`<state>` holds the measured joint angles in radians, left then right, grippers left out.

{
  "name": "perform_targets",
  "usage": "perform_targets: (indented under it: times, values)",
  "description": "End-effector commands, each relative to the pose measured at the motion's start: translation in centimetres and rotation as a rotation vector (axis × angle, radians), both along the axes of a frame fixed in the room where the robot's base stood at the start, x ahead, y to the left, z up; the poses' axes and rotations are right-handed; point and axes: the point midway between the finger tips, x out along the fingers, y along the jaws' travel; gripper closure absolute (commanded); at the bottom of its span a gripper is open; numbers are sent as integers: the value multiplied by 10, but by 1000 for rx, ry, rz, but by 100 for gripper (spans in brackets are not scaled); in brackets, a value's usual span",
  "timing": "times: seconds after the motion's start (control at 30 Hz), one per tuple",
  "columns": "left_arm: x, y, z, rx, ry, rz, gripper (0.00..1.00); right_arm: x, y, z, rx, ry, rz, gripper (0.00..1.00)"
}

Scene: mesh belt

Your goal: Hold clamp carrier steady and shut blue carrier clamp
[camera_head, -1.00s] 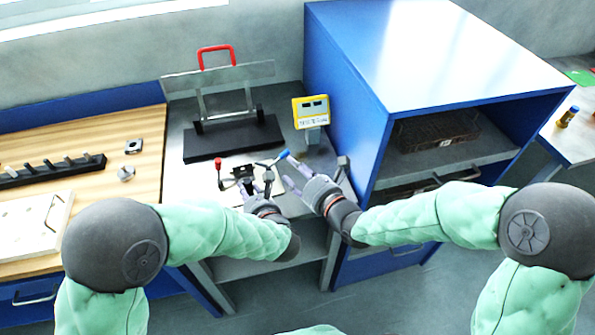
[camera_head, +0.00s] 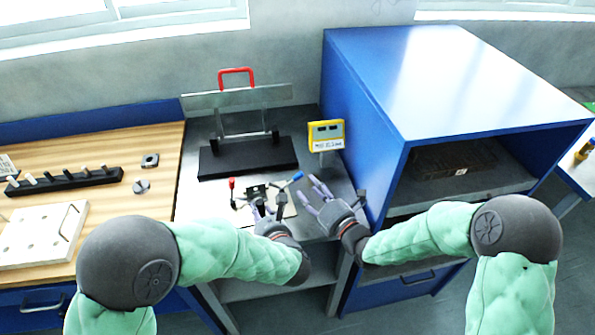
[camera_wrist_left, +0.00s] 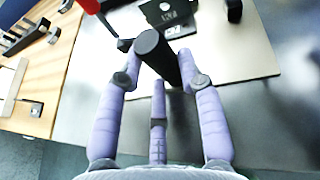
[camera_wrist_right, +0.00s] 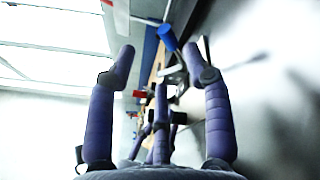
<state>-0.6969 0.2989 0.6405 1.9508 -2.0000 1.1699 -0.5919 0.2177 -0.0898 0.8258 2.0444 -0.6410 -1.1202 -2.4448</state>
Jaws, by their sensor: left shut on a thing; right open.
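The clamp carrier (camera_head: 256,192) is a small dark fixture on a pale plate on the grey bench. It also shows in the left wrist view (camera_wrist_left: 168,12). Its blue clamp handle (camera_head: 297,176) sticks out to the right; the same blue handle tip shows in the right wrist view (camera_wrist_right: 169,38). A red clamp handle (camera_head: 232,183) stands on the left side. My left gripper (camera_head: 262,212) is shut on the carrier's black post (camera_wrist_left: 155,50) at the near side. My right gripper (camera_head: 312,194) is open and empty, just right of the blue handle, apart from it.
A black stand (camera_head: 247,158) with a clear panel and red handle is behind the carrier. A yellow display box (camera_head: 326,134) stands at the back right. A blue cabinet (camera_head: 365,130) closes off the right side. A wooden bench (camera_head: 110,200) lies left.

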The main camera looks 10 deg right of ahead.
Motion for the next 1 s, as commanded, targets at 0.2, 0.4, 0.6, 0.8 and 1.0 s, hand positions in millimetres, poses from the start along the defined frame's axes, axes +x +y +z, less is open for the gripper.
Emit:
perform_targets:
  times: [0.2,0.4,0.6,0.8,1.0]
  values:
    - [0,0,0,1,-1,0,100,9,-1,-7,83,8,7,49]
    - [0,0,0,1,-1,0,100,32,10,-6,84,6,9,49]
    - [0,0,0,1,-1,0,100,58,20,-6,83,7,8,49]
    - [0,0,0,1,-1,0,100,71,25,-7,82,9,7,49]
    - [0,0,0,1,-1,0,100,73,26,-7,82,8,7,49]
